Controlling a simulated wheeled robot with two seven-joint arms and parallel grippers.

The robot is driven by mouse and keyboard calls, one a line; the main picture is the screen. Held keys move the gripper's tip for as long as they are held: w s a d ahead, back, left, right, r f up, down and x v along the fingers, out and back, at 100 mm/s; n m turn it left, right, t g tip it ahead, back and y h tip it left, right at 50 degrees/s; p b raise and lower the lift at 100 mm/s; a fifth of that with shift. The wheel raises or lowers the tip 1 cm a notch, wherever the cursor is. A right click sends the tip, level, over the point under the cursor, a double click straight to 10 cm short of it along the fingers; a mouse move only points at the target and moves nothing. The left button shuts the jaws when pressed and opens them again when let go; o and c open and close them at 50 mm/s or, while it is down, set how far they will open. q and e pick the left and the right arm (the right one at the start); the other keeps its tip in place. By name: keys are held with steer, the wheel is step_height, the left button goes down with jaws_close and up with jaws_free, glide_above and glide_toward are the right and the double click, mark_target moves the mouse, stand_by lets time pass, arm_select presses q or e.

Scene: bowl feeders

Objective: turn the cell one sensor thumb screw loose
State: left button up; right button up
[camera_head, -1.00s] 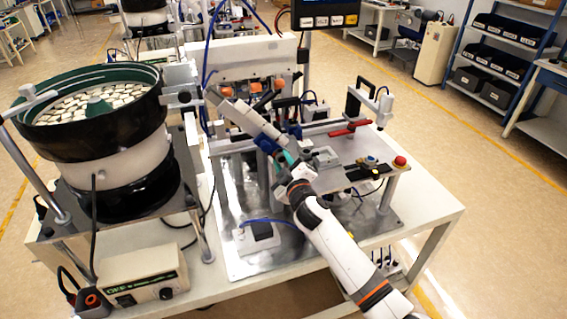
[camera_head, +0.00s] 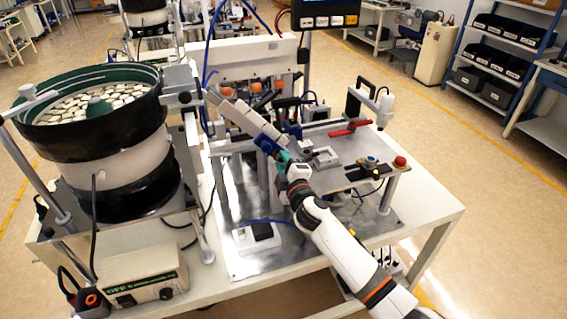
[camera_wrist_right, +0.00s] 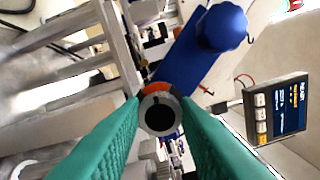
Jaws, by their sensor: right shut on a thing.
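My right gripper (camera_head: 281,156) reaches in over the machine on the bench, beside a blue bracket (camera_head: 267,145) at the near end of the sloping track. In the right wrist view its green fingers (camera_wrist_right: 160,108) are closed around a small round knob (camera_wrist_right: 160,115) with a pale rim and dark centre, apparently the thumb screw. Orange shows around the knob's edge. The blue bracket (camera_wrist_right: 200,50) with its rounded end lies just beyond the fingertips. The screw's thread is hidden. In the head view the gripper hides the knob. My left gripper is not seen.
A bowl feeder (camera_head: 90,110) full of pale parts stands at the left, with a control box (camera_head: 142,278) in front. The grey track (camera_head: 240,115) slopes close to the gripper. A red button (camera_head: 399,162) is at the right. A screen (camera_wrist_right: 275,108) shows in the wrist view.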

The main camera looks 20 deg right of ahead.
steer(key=shift+f, duration=0.1)
steer(key=o, duration=1)
steer(key=shift+c, duration=0.2)
steer(key=s+b, duration=0.2)
steer(key=s, duration=1)
steer(key=shift+d+b, duration=0.25)
steer(key=shift+b, duration=0.15)
